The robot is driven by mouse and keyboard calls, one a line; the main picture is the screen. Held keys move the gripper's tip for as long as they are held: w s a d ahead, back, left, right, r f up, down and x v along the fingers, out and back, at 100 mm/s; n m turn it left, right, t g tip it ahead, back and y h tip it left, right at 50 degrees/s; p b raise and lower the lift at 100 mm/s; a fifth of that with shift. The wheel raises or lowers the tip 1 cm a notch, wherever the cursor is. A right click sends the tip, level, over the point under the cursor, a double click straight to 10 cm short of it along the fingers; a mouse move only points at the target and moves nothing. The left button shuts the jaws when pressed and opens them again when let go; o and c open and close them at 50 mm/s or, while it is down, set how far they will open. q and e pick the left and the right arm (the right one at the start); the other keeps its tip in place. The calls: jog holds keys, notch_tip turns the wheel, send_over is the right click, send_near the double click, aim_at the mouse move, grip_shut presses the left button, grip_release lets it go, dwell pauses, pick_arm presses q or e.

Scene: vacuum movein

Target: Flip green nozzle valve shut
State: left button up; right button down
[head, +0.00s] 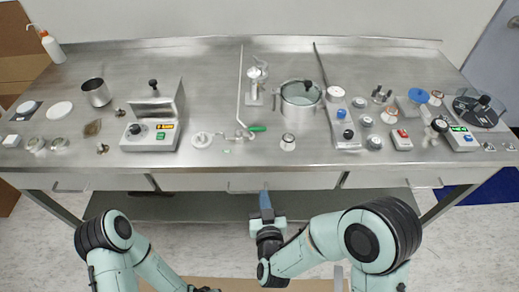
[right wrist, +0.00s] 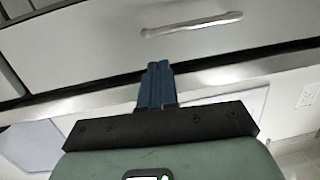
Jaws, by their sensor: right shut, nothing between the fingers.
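The green nozzle valve handle (head: 257,128) shows in the head view near the front middle of the steel bench. It lies to the right of a small metal nozzle fitting (head: 243,133), below a thin upright tube. My right gripper (head: 265,197) is in front of the bench's front edge, below the valve in the picture and apart from it. Its blue fingers are shut and empty, also in the right wrist view (right wrist: 158,72). The right wrist view does not show the valve. My left arm is at lower left, its fingers out of view.
A metal pot with a lid (head: 301,98) stands behind and right of the valve. A hotplate-like device (head: 152,135) stands to the left, and a small metal knob (head: 288,142) to the right. Drawers (head: 284,181) line the bench front near my right gripper.

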aim_at(251, 130)
pick_arm(q)
jog(key=f+b, duration=0.1)
jog(key=w+f, duration=0.1)
jog(key=w+f+b, duration=0.1)
jog(key=f, duration=0.1)
jog(key=shift+a+b, duration=0.1)
jog(key=shift+b, duration=0.25)
pick_arm(e)
notch_tip(251, 130, up, 8)
jog(key=a+t+h, duration=0.1)
jog(key=t, duration=0.3)
jog(key=shift+s+a+m, duration=0.4)
jog(key=shift+s, duration=0.05)
jog(key=w+r, duration=0.1)
jog(key=w, duration=0.8)
jog(key=w+r, duration=0.1)
jog(key=w, duration=0.4)
jog(key=shift+r, duration=0.3)
jog(key=shift+s, duration=0.1)
